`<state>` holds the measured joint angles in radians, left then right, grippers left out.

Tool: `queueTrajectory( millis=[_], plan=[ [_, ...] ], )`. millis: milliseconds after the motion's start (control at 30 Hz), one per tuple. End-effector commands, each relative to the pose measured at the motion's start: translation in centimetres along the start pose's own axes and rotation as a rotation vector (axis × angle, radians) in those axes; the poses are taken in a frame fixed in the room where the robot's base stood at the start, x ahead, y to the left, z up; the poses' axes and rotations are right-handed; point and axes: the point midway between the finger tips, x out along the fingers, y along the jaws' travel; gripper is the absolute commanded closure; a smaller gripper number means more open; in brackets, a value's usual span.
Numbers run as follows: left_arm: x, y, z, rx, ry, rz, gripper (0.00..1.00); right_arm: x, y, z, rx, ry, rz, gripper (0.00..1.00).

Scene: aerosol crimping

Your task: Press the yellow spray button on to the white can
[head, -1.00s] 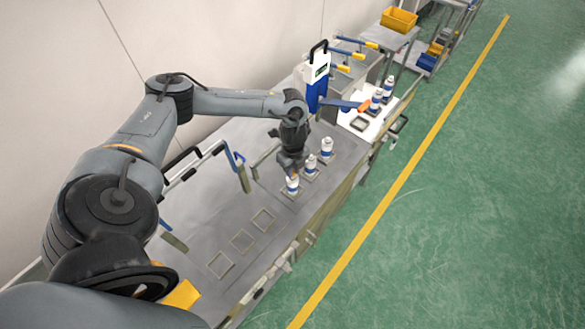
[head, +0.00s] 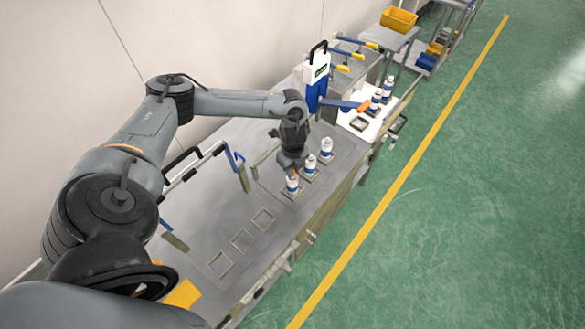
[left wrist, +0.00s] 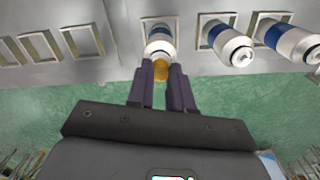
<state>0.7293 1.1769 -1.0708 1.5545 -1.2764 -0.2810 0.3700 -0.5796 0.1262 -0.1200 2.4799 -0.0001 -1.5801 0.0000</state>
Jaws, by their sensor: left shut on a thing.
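The white can (head: 292,187) with a blue band stands upright in a square frame on the grey bench, directly below my left gripper (head: 291,172). In the left wrist view, my left gripper (left wrist: 161,76) is shut on the yellow spray button (left wrist: 160,70), held between the two dark fingers. The button lines up with the top of the white can (left wrist: 159,46); whether it is seated or only touching cannot be told. In the head view the fingers hide most of the button. My right gripper is not in view.
Two similar cans, a middle one (head: 310,164) and a farther one (head: 326,147), stand in frames close to the right. Empty square frames (head: 242,241) lie to the left. A blue and white press (head: 316,80) stands behind. More cans (head: 376,98) stand on a white surface.

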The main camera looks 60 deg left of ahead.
Motion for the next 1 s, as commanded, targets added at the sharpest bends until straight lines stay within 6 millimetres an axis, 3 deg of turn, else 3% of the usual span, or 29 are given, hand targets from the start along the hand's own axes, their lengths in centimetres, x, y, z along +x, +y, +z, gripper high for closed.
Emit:
queueTrajectory(
  millis=[967,1000],
  plan=[
    [0.03,0.06,-0.02,0.0,0.0,0.001,1.0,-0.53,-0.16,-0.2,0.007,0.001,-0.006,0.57],
    [0.03,0.05,-0.02,0.0,0.0,0.001,0.75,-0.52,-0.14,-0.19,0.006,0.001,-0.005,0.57]
  ],
)
